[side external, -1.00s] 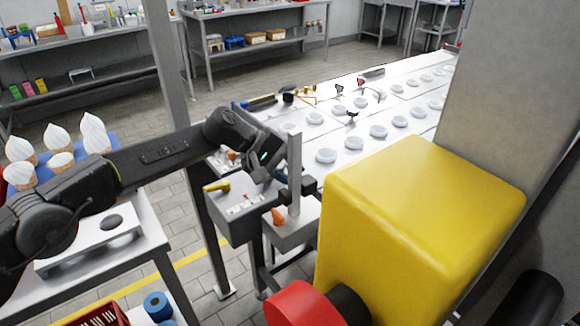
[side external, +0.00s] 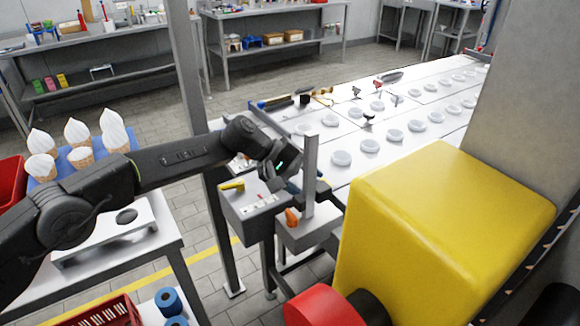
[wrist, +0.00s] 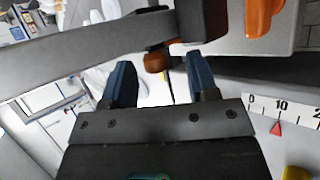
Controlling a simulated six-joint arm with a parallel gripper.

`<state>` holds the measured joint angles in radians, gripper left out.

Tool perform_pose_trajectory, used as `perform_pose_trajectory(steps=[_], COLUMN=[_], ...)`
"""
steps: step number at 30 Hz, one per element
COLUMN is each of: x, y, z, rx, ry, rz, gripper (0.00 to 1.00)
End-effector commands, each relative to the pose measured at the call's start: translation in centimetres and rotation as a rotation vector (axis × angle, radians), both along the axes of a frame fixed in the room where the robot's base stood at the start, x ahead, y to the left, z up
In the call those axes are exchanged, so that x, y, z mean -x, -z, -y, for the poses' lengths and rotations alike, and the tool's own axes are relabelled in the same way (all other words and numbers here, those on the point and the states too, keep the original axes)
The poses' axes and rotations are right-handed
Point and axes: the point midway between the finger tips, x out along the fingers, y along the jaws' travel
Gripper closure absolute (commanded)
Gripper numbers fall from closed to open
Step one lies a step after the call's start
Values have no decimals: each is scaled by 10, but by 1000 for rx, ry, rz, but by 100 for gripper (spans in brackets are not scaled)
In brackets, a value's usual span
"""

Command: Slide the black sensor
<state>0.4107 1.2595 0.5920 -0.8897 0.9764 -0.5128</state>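The black sensor (side external: 322,187) appears as a dark block on an upright grey post (side external: 310,175) in the side view. In the wrist view a dark block (wrist: 203,20) with an orange-brown knob (wrist: 154,61) sits at the post, just beyond my fingertips. My gripper (side external: 292,186) is beside the post, on its left. In the wrist view my gripper (wrist: 160,75) has two blue fingers spread apart with nothing visibly held between them. Whether a finger touches the block or knob cannot be told.
A grey control box with a yellow handle (side external: 232,185) stands left of the post. An orange lever (side external: 292,217) is at its base. A ruler scale (wrist: 285,108) with a red pointer lies right in the wrist view. A large yellow housing (side external: 440,230) blocks the right foreground.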

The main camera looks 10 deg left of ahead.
Motion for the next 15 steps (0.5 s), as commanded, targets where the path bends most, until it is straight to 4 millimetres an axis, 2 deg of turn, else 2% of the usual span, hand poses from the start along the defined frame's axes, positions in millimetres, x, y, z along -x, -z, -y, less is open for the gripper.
perform_pose_trajectory(steps=[2,8,15], x=[3,5,9], y=[1,-17,-56], z=[-3,-21,-63], rx=[-7,-3,0], ry=[8,3,-1], rz=[-8,-4,1], gripper=[50,50,50])
